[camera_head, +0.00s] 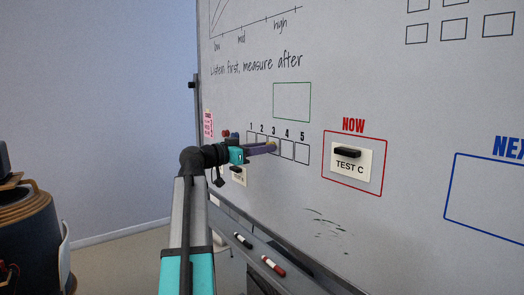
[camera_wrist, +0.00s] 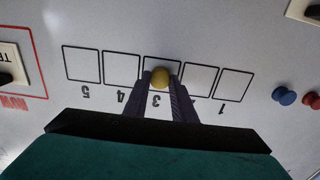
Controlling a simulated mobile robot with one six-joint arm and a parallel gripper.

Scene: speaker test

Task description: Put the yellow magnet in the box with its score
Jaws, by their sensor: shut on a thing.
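The yellow magnet (camera_wrist: 160,78) is round and sits between the fingertips of my gripper (camera_wrist: 160,90) in the wrist view, which shows the board upside down. My gripper (camera_head: 266,148) is shut on it. The magnet lies over the box numbered 3 (camera_wrist: 148,60), in the middle of the row of score boxes (camera_head: 302,153). Whether it touches the whiteboard (camera_head: 400,90) I cannot tell. In the head view my fingers reach the row from the left, and partly cover boxes 1 to 3.
A card marked TEST C (camera_head: 350,166) hangs in the red NOW frame. Blue (camera_wrist: 284,95) and red (camera_wrist: 312,100) magnets are on the board beyond box 1. A black marker (camera_head: 243,240) and a red marker (camera_head: 273,266) lie on the tray below. An empty green rectangle (camera_head: 292,84) is above the row.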

